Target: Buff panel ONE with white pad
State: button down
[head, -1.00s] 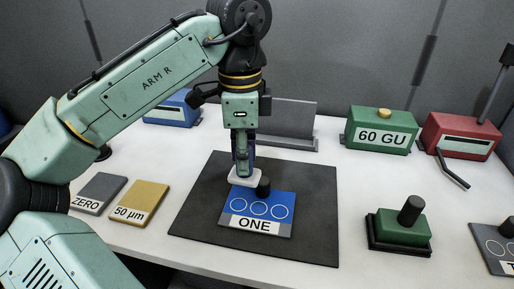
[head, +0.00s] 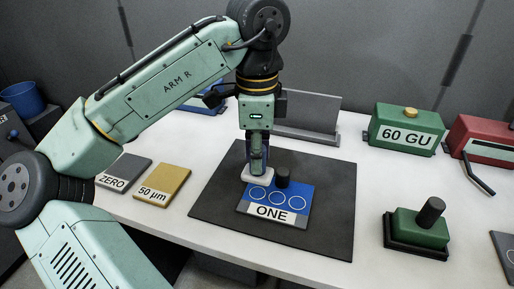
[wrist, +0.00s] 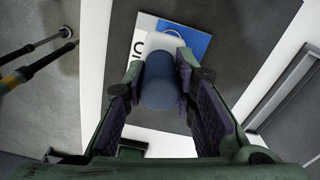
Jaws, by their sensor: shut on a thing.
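My gripper (head: 258,160) points down and is shut on the dark blue handle of the white pad (head: 258,174). The pad is at the far left corner of panel ONE (head: 303,212) and overlaps it; contact is hard to judge. Panel ONE is blue with a pale label strip and white circles, and lies on a dark mat (head: 333,232). In the wrist view the rounded handle (wrist: 160,82) sits between my gripper's fingers (wrist: 160,88). The white pad (wrist: 165,40) shows beyond it, over the blue part of the panel (wrist: 197,42).
ZERO (head: 124,174) and 50 µm (head: 161,186) plates lie left. A green block with a black knob (head: 418,228) and the 60 GU box (head: 407,128) stand right.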

aim_at(257, 177)
jog(key=shift+f+b, duration=1.1)
jog(key=shift+f, duration=1.85)
jog(key=shift+f, duration=0.3)
jog(key=shift+s+d+p, duration=0.35)
jog(key=shift+s+d, duration=0.05)
jog(key=shift+d, duration=0.85)
jog(key=shift+s+d+p, duration=0.4)
jog(key=shift+s+d, duration=0.05)
jog(key=shift+d, duration=0.85)
jog(key=shift+s+d+p, duration=0.35)
jog(key=shift+s+d, duration=0.05)
jog(key=shift+d, duration=0.85)
jog(key=shift+w+a+p, duration=0.15)
jog(key=shift+w+a, duration=0.25)
jog(key=shift+a, duration=0.9)
jog(key=shift+w+a+p, duration=0.1)
jog(key=shift+w+a, duration=0.35)
jog(key=shift+a, duration=0.8)
jog(key=shift+w+a+p, duration=0.15)
jog(key=shift+w+a, duration=0.25)
jog(key=shift+a, duration=0.9)
jog(key=shift+s+d, duration=0.4)
jog(key=shift+d, duration=0.9)
jog(key=shift+s+d, duration=0.45)
jog(key=shift+d, duration=0.8)
jog(key=shift+s+d, duration=0.4)
jog(key=shift+d, duration=0.9)
